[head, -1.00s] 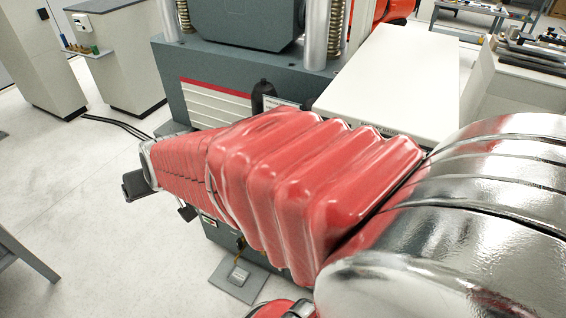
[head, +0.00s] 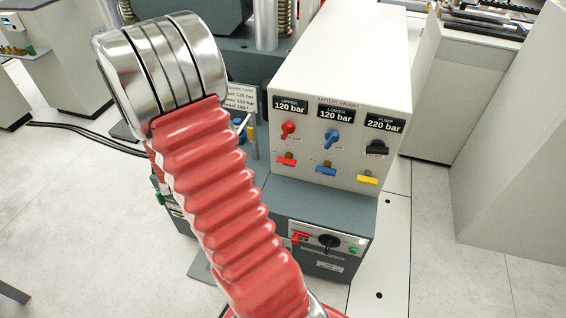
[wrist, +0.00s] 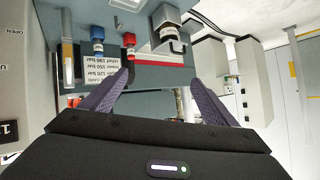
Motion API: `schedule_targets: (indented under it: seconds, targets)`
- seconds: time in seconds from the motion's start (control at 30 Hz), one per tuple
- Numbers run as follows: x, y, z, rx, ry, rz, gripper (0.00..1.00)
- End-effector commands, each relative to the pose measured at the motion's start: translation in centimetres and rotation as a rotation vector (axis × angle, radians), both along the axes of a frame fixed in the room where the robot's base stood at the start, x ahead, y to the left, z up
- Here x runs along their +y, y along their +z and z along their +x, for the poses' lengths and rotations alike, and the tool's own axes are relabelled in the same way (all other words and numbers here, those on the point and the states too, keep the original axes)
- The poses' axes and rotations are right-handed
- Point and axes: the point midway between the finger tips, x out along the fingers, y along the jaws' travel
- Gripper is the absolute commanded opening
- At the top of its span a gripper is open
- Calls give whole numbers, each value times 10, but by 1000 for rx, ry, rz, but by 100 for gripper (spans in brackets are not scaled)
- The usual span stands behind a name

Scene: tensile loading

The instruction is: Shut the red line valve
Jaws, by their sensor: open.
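Two red handles show on the cream gauge panel (head: 398,60) in the head view: a red knob (head: 288,129) under the "UPPER 120 bar" display and a red bar handle (head: 285,160) below it. I cannot tell which is the red line valve. My gripper is hidden behind my arm in the head view. In the wrist view, my gripper (wrist: 160,92) is open, its two dark fingers apart with nothing held between them. A red-capped fitting (wrist: 130,40) and a blue-capped fitting (wrist: 97,33) lie beyond the fingers, apart from them.
Blue knob (head: 331,137), blue handle (head: 326,169), black handle (head: 377,147) and yellow handle (head: 367,177) sit beside the red ones. A lower box (head: 310,205) carries a red lever (head: 299,237) and black knob (head: 329,241). A yellow post (wrist: 67,50) stands near the fittings.

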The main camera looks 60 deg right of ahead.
Motion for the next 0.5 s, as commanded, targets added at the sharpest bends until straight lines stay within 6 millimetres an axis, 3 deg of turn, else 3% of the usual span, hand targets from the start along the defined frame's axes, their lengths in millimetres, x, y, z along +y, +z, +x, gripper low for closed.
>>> schedule_targets:
  seconds: [0.2,0.5]
  targets:
    - [-53,-45,-25,-30,-143,-66,81]
    - [-112,-99,-80,-55,-320,-191,81]
